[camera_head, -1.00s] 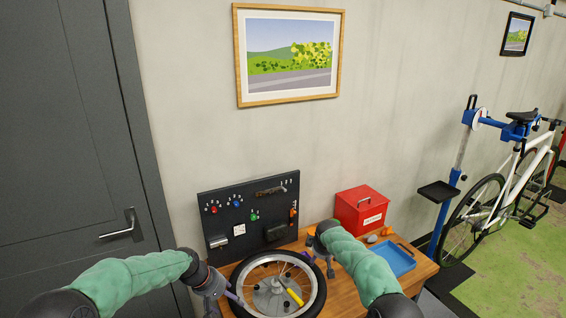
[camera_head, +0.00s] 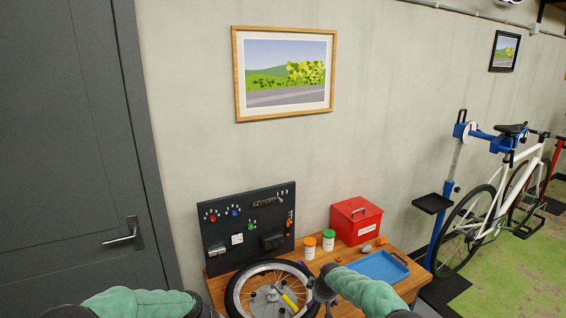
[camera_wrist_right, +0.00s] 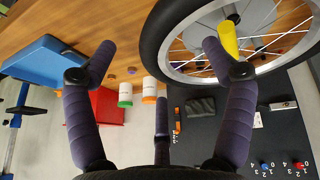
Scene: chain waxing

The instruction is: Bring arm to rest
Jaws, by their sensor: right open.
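My right gripper (camera_head: 318,292) is beside the right edge of the bicycle wheel (camera_head: 240,291) in the head view. In the right wrist view the gripper (camera_wrist_right: 160,62) has its dark purple fingers spread, with nothing held between them. The wheel's black tyre (camera_wrist_right: 163,38) passes behind the right finger. The yellow-handled tool (camera_wrist_right: 229,37) on the wheel shows close to that fingertip, but I cannot tell whether they touch. My left arm enters at the bottom left of the head view, and its gripper is below the frame.
The wooden workbench (camera_head: 217,284) carries an orange-lidded jar (camera_head: 310,249), a green-lidded jar (camera_head: 328,241), a red box (camera_head: 356,219) and a blue tray (camera_head: 380,265). A black tool board (camera_head: 247,227) stands behind the wheel. A bicycle (camera_head: 500,205) hangs on a stand at right.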

